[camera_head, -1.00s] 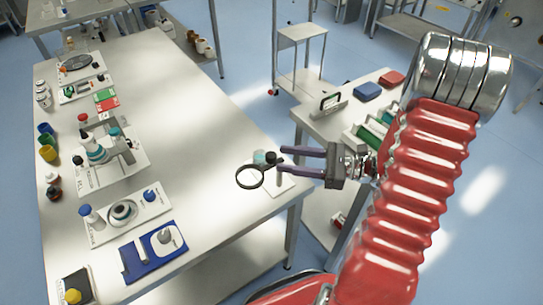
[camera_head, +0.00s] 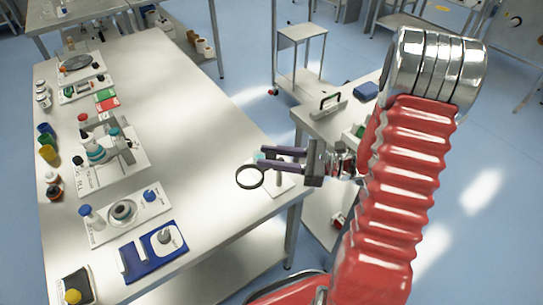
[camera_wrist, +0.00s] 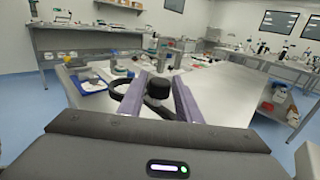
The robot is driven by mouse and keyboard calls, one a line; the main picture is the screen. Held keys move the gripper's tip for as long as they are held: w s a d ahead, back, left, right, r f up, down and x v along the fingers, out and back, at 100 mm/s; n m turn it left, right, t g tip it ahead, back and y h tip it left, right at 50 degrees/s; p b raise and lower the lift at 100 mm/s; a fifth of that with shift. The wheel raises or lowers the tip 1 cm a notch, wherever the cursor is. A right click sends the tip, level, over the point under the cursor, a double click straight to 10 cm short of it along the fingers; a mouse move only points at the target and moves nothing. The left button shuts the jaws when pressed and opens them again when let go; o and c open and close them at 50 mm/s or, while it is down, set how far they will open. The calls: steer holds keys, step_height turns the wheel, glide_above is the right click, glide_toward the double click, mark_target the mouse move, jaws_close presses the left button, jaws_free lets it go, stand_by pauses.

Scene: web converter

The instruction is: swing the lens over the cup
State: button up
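A lens (camera_head: 250,177) in a round black ring sits near the table's right edge; its dark ring (camera_wrist: 128,98) also shows in the wrist view, partly behind a finger. My gripper (camera_head: 261,157) is at the lens stand with its two purple fingers apart. In the wrist view, a black knob (camera_wrist: 158,88) stands between the fingers; I cannot tell whether they touch it. A small teal cup-like item (camera_head: 259,155) shows at the fingertips, mostly hidden by a finger. The stand's pale base (camera_head: 284,187) lies partly under my gripper.
The white table (camera_head: 190,125) has a clear middle. A blue tray (camera_head: 153,252), a white plate with a dish (camera_head: 122,213) and a stand with bottles stand on its left side. A side table (camera_head: 325,120) is at the right.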

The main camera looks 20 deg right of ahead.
jaws_close()
